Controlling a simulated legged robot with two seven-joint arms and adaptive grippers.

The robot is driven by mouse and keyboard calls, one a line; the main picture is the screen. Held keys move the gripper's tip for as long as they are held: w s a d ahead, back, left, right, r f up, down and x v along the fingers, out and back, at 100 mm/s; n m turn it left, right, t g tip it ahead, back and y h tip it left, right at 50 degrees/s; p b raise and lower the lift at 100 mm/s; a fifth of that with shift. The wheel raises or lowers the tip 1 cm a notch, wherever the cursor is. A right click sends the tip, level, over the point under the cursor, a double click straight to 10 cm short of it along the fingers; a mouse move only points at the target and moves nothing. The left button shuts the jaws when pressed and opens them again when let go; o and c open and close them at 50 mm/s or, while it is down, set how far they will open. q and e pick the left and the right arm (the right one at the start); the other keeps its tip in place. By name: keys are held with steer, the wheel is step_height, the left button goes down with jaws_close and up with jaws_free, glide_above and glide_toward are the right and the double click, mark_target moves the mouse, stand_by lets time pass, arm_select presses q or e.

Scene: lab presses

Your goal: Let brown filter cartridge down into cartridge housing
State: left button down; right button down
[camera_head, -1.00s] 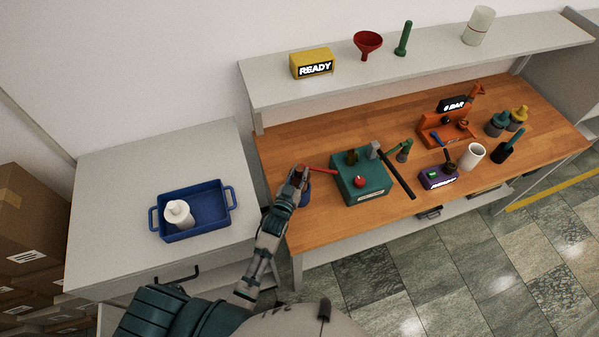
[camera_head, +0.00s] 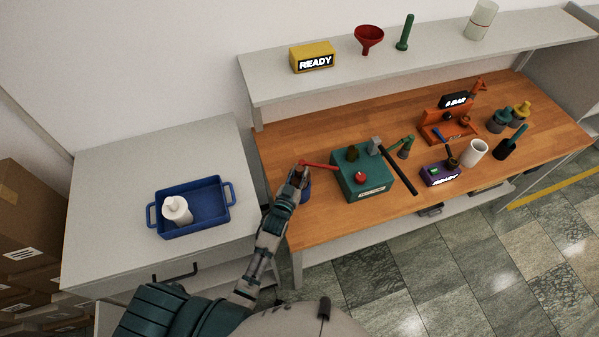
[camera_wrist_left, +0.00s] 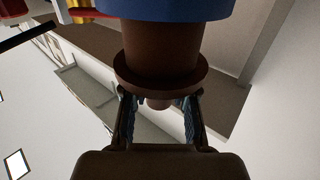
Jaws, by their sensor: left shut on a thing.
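The brown filter cartridge (camera_wrist_left: 160,52) has a wide flange and a small knob. In the left wrist view it stands against the blue cartridge housing (camera_wrist_left: 178,9), its narrower body running to the housing's edge. How deep it sits inside cannot be told. My left gripper (camera_wrist_left: 158,103) is shut on the cartridge at its knob end. In the head view my left gripper (camera_head: 298,174) is at the left end of the wooden bench. The blue housing (camera_head: 306,192) shows only partly beside it. My right gripper is not in view.
A green press (camera_head: 362,175) with a red lever (camera_head: 320,165) and black bar stands just right of my gripper. An orange stand (camera_head: 437,127) and purple device (camera_head: 440,175) stand farther right.

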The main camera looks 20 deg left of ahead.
arm_select(q)
steer(key=shift+f+b, duration=0.5)
steer(key=shift+f, duration=0.3)
steer(key=shift+s+d+f+b, duration=0.1)
steer(key=shift+d+f+b, duration=0.05)
steer(key=shift+f+b, duration=0.2)
steer(key=c, duration=0.8)
jaws_free()
steer(key=shift+f, duration=0.1)
steer(key=shift+c, duration=0.2)
steer(key=shift+s+f, duration=0.1)
steer(key=shift+s, duration=0.2)
steer(key=s, duration=0.6)
steer(key=shift+s+a, duration=0.25)
steer(key=shift+a, duration=0.15)
steer(key=shift+s+a, duration=0.1)
steer(key=shift+s, duration=0.35)
steer(key=shift+d, duration=0.4)
